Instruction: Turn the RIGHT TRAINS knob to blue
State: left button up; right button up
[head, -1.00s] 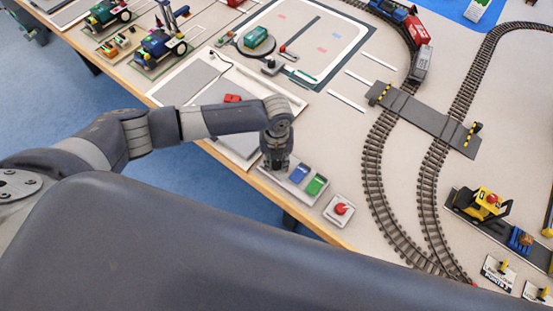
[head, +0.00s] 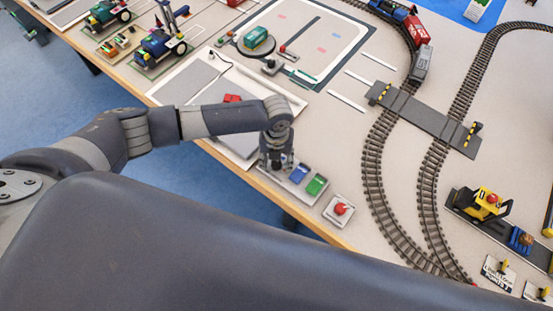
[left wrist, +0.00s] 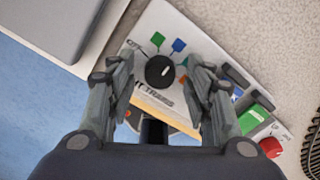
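In the left wrist view, a round black knob (left wrist: 160,71) with a short white mark sits on a pale panel (left wrist: 180,22). Green and blue marks (left wrist: 179,45) lie just beyond it, with OFF printed to the left. The label below is partly hidden; "TRAINS" can be read. The white mark is tilted toward the upper right, roughly toward the blue mark. My left gripper (left wrist: 163,82) is open, its fingers on either side of the knob, with gaps showing. In the head view, my left gripper (head: 277,162) hides the knob. My right gripper is not in view.
Blue (head: 299,174) and green (head: 316,185) buttons sit right of my left gripper, then a red button (head: 341,208) on its own box. Curved train tracks (head: 376,185) run further right. The table's wooden edge (head: 330,236) is close in front.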

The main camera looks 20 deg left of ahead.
aim_at(277, 163)
pick_arm(q)
jog(key=shift+r, duration=0.2)
notch_tip(277, 163, up, 12)
jog(key=shift+f, duration=0.2)
dwell(0.7)
